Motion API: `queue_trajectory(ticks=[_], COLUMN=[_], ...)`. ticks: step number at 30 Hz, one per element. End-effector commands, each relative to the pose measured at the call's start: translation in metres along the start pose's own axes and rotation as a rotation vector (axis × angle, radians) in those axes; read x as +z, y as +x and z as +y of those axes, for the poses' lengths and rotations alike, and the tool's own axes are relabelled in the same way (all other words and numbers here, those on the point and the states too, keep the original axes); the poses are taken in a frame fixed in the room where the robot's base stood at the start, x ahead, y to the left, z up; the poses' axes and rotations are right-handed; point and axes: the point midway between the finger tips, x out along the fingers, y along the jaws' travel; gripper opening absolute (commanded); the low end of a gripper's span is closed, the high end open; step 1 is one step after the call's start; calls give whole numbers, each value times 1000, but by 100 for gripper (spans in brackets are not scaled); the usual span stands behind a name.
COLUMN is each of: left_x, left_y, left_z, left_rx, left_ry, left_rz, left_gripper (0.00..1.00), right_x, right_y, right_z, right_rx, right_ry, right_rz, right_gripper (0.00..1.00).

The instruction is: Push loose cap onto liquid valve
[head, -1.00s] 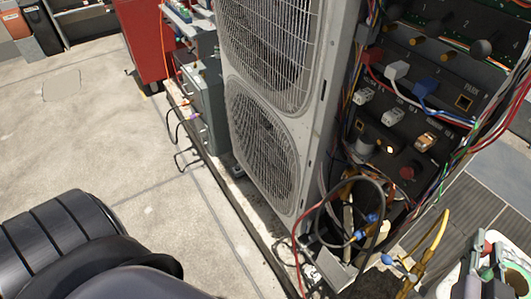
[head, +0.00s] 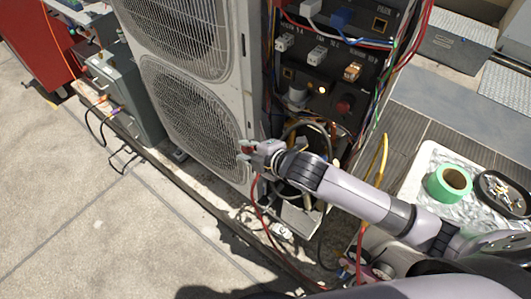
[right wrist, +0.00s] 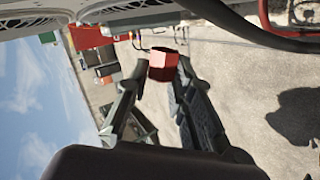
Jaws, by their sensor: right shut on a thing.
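My right gripper (head: 246,150) reaches in from the lower right in the head view, its tip in front of the lower right corner of the condenser's fan grille. In the right wrist view its two fingers (right wrist: 160,80) are shut on a small red cap (right wrist: 163,64), held at the fingertips. A bit of red also shows at the gripper tip in the head view. I cannot pick out the liquid valve; the arm covers part of the area of hoses beside the unit. My left gripper is not in view.
The tall grey condenser (head: 185,100) stands left of an open wiring panel (head: 330,55). Red hoses (head: 265,215) hang below my arm. A tray (head: 412,180) with green tape (head: 450,183) stands at right. Concrete floor (head: 70,210) is clear at left.

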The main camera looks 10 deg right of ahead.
Motion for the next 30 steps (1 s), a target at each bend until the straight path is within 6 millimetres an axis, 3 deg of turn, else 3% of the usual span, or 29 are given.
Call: queue_trajectory(ticks=[3, 7, 14, 30], left_x=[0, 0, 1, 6], left_y=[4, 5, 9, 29], left_z=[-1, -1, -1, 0], left_rx=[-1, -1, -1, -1], left_ry=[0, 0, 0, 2], left_rz=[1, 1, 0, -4], left_gripper=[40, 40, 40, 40], right_x=[35, 60, 77, 120], right_y=[14, 19, 22, 29], right_z=[-21, -30, -32, -16], right_rx=[3, 15, 25, 25], right_ry=[-164, -255, -293, -289], right_rz=[-7, -7, -6, -5], right_gripper=[0, 0, 0, 0])
